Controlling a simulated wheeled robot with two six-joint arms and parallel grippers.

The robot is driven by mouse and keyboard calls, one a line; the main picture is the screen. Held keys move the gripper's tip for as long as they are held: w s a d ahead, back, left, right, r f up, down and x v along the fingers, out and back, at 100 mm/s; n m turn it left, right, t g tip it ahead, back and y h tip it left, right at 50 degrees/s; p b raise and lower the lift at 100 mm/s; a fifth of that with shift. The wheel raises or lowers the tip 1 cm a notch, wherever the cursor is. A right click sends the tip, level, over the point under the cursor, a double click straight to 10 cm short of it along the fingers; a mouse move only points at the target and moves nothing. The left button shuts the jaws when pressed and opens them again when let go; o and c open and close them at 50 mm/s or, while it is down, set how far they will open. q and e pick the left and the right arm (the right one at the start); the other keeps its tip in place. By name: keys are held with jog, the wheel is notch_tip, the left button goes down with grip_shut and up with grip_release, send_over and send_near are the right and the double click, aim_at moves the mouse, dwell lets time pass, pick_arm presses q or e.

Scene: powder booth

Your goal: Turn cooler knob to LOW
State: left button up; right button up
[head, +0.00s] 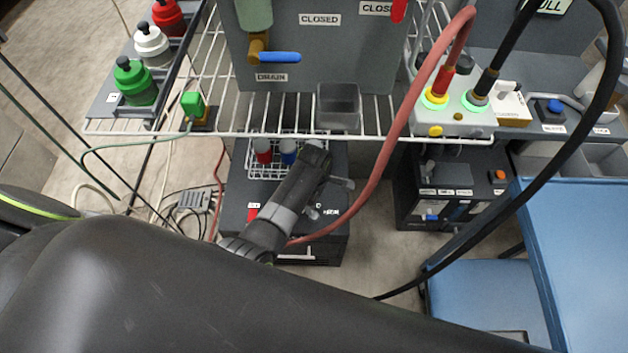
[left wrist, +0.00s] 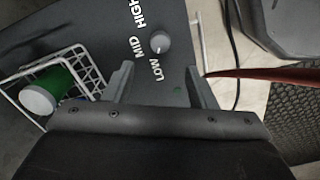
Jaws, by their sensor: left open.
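The cooler knob (left wrist: 160,42) is a small round grey knob on the dark cooler top (left wrist: 95,40) in the left wrist view. White labels HIGH, MID and LOW lie beside it, LOW nearest my gripper. I cannot tell which label the knob points at. My left gripper (left wrist: 158,72) is open and empty, its two fingers spread either side of the LOW label. The knob shows beyond the fingertips, roughly midway between them. In the head view the dark cooler (head: 240,190) stands under the wire shelf, partly covered by my left arm; the knob is not clear there. My right gripper is not in view.
A white wire basket (left wrist: 92,72) with a green, white-capped bottle (left wrist: 45,90) sits beside the left finger. A red hose (left wrist: 265,74) runs near the right finger. The wire rack (head: 225,133) overhangs the cooler. A black cable (head: 535,180) hangs at right.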

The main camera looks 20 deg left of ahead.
pick_arm(q)
notch_tip(320, 180, up, 8)
jog(key=p, duration=0.1)
jog(key=shift+f, duration=0.15)
dwell(0.5)
jog(key=s+a+f+m+p, duration=0.1)
jog(key=s+a+f+m, duration=0.25)
jog(key=f, duration=0.35)
jog(key=s+a+f+m+p, duration=0.1)
jog(key=s+a+f+m, duration=0.1)
jog(key=s+f, duration=0.35)
jog(key=s+a+f+m, duration=0.3)
jog(key=s+f, duration=0.1)
jog(key=s, duration=0.6)
jog(key=s+a+f+m, duration=0.4)
jog(key=s+f, duration=0.1)
jog(key=s, duration=0.5)
jog(key=s+a+f+m+t+y+p, duration=0.1)
jog(key=s+a+f+m, duration=0.3)
jog(key=s, duration=0.6)
jog(key=shift+s+f, duration=0.2)
jog(key=shift+f, duration=0.05)
